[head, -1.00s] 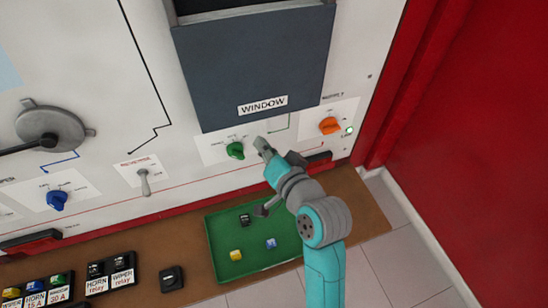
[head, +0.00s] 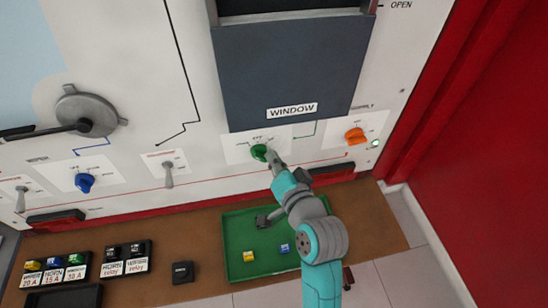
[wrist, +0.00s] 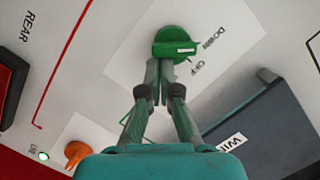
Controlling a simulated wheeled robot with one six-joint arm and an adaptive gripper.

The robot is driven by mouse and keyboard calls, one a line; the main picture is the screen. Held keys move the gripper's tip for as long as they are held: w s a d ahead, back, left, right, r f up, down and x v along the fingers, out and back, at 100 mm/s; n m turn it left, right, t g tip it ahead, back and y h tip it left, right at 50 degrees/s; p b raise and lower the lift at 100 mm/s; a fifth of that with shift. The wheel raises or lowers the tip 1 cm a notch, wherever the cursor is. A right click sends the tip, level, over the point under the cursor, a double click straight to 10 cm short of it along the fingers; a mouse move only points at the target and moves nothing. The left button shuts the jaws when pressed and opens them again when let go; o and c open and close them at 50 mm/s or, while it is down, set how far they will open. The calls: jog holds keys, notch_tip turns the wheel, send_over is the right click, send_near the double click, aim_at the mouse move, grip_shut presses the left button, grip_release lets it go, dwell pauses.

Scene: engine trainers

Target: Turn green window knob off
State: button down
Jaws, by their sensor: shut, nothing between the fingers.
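The green window knob (head: 259,152) is on the white panel just below the dark box labelled WINDOW (head: 292,110). In the wrist view the green knob (wrist: 175,46) shows a white mark, with the words DOWN and OFF printed beside it. The white mark lies between or near these words; I cannot tell exactly which it meets. My gripper (head: 272,160) is at the knob, its fingers shut and empty. In the wrist view the fingertips (wrist: 160,66) reach the knob's lower edge and appear to touch it. The exact contact is hard to see.
An orange knob (head: 355,136) with a lit green lamp (head: 375,143) is to the right. A blue knob (head: 85,182) and a grey toggle (head: 168,175) are to the left. A green tray (head: 238,222) with small blocks lies on the brown shelf below.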

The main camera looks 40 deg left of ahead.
jog(key=shift+f+m+y, duration=0.3)
jog(key=shift+m, duration=0.5)
jog(key=shift+f+m+y, duration=0.25)
jog(key=shift+m+y, duration=0.05)
jog(key=shift+m, duration=0.65)
jog(key=shift+f+m+y, duration=0.3)
jog(key=shift+m, duration=0.7)
jog(key=shift+f+m+y, duration=0.25)
jog(key=shift+m+y, duration=0.05)
jog(key=shift+m, duration=0.65)
jog(key=shift+s, duration=0.1)
